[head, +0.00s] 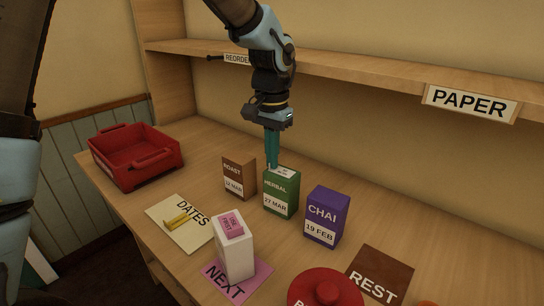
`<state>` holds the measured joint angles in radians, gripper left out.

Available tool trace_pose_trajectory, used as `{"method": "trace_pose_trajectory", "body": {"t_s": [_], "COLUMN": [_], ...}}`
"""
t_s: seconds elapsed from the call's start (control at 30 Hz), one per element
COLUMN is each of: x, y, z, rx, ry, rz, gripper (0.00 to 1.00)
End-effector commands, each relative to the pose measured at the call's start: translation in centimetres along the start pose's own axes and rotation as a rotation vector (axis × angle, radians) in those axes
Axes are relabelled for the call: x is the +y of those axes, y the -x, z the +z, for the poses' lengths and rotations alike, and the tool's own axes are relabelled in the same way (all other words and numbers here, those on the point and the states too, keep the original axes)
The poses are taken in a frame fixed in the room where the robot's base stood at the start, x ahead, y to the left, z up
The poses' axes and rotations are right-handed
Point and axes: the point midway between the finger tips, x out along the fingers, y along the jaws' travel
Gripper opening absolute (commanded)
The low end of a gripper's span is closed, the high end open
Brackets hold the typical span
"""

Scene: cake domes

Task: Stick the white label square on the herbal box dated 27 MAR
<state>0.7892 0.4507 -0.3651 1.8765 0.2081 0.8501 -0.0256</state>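The green herbal box (281,196) stands upright on the table, its front reading HERBAL and 27 MAR. A small white label (283,171) with dark print shows at the top of this box; whether it is stuck down or only resting there is too small to tell. My gripper (272,166) points straight down over the herbal box, its teal fingertips at the back left of the box's top, beside the label. The fingers look close together, but from this side I cannot tell if they touch each other or grip the label.
A brown roast box (239,177) stands close left, a purple chai box (326,216) right. In front are a white box with a pink label (234,248), a DATES card (172,230) and a red lid (325,288). A red tray (137,157) sits left; a shelf (350,75) runs behind.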

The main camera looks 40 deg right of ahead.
Motion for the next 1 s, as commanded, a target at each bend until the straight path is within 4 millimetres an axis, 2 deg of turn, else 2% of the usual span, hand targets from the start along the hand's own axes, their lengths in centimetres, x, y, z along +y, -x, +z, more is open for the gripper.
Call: {"method": "trace_pose_trajectory", "body": {"t_s": [0.1, 0.4, 0.43, 0.87, 1.0], "x": [0.02, 0.08, 0.10, 0.24, 0.17], "y": [-0.18, -0.21, -0.22, -0.32, 0.46], "z": [0.11, 0.13, 0.13, 0.17, 0.14], "rx": [-0.004, -0.005, -0.005, -0.007, -0.005], "ry": [0.000, -0.001, -0.001, -0.002, -0.002], "rz": [0.001, 0.002, 0.002, 0.004, 0.003], "gripper": [0.00, 0.33, 0.35, 0.35, 0.35]}}
